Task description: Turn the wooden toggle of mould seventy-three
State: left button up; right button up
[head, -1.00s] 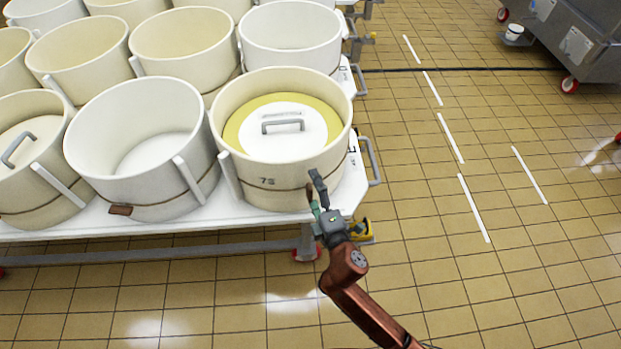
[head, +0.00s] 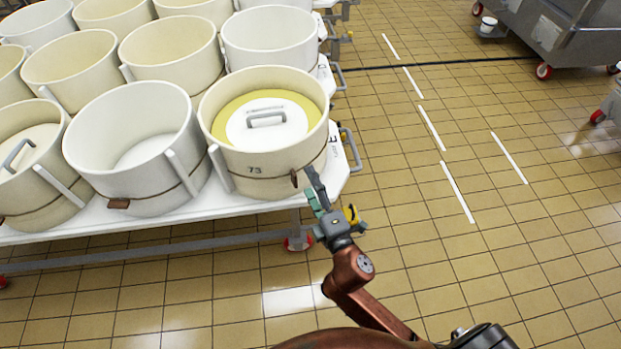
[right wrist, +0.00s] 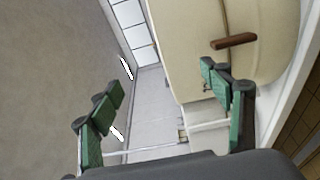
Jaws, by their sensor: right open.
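Mould seventy-three (head: 262,158) is a cream round tub marked 73 at the front right corner of a white cart. It holds a yellow ring and a white lid with a grey handle. Its brown wooden toggle (head: 294,178) stands about upright on the front wall, at the right end of a thin brown band. It also shows in the right wrist view (right wrist: 233,41), beyond the right-hand finger. My right gripper (head: 315,190), with green fingers, is open and empty just right of the toggle; no contact shows. Its fingers are spread wide in the right wrist view (right wrist: 165,95). My left gripper is out of view.
An empty white mould (head: 130,175) with its own brown toggle stands close on the left. Several more moulds fill the white cart (head: 335,165), which has a grey handle at its corner. Tiled floor to the right is open. Grey steel wheeled units stand at the back right.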

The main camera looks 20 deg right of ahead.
jog(key=w+f, duration=0.3)
jog(key=f, duration=0.1)
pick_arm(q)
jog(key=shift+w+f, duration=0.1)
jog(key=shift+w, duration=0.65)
pick_arm(e)
jog(key=shift+g, duration=0.3)
jog(key=s, duration=0.2)
jog(key=s+r, duration=0.1)
jog(key=s, duration=0.2)
jog(key=shift+s+r, duration=0.1)
jog(key=shift+s, duration=0.15)
pick_arm(q)
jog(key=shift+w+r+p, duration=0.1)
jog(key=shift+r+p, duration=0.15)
jog(key=shift+p, duration=0.2)
